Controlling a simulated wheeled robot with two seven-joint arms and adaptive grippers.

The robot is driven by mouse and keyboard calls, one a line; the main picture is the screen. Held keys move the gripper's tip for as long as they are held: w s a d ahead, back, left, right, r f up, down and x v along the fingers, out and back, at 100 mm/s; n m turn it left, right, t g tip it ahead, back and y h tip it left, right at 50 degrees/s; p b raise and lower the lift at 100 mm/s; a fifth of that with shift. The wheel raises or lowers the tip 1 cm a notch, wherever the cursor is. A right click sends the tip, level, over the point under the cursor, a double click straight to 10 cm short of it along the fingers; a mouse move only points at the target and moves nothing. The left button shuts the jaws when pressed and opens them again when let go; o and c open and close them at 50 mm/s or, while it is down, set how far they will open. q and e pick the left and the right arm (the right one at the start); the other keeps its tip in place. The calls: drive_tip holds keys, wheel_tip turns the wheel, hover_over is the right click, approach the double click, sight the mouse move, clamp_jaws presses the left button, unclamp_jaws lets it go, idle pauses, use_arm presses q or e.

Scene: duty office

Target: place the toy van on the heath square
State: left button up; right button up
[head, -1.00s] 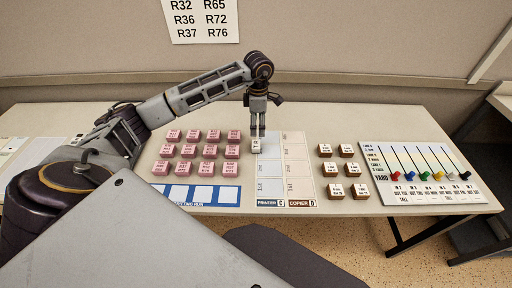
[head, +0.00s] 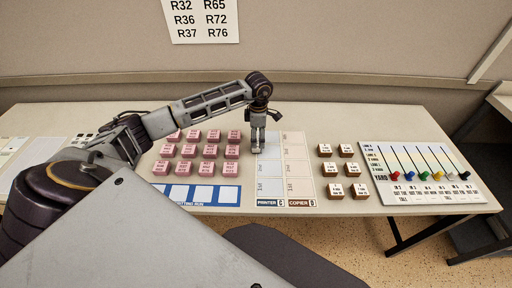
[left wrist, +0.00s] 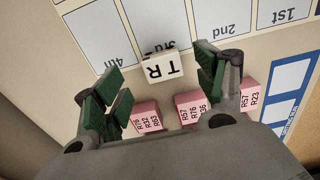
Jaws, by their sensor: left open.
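No toy van and no heath square can be made out in these views. My left gripper (head: 258,150) is open, pointing down over the printer strip (head: 269,187). In the left wrist view, a white block marked TR (left wrist: 162,67) stands between the spread fingers of this gripper (left wrist: 160,72), with a gap on each side. The block sits at the 3rd cell of the strip and partly covers its label. In the head view the block is largely hidden by the fingers. My right gripper is not in view.
Several pink blocks (head: 203,167) stand in rows left of the strip. The copier strip (head: 299,187) lies beside it, with several brown-sided blocks (head: 335,191) further right. A yard board (head: 425,195) with coloured pegs is at the right. A number sheet (head: 201,18) hangs above.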

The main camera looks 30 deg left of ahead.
use_arm(q)
drive_tip(key=shift+d+f, duration=0.15)
drive_tip(key=shift+f, duration=0.5)
wheel_tip(320, 180, down, 3)
drive_tip(key=shift+d+f+p, duration=0.1)
drive_tip(key=shift+f+p, duration=0.1)
drive_tip(key=shift+p, duration=0.15)
drive_tip(key=shift+f, duration=0.15)
drive_tip(key=shift+w, duration=0.1)
drive_tip(key=c, duration=1.2)
drive_tip(key=shift+o, duration=0.2)
drive_tip(key=shift+r, duration=0.65)
wheel_tip(320, 180, up, 5)
drive_tip(key=shift+f, duration=0.2)
wheel_tip(320, 180, up, 3)
drive_tip(key=shift+r+b, duration=0.1)
drive_tip(key=shift+b, duration=0.25)
drive_tip(key=shift+r, duration=0.4)
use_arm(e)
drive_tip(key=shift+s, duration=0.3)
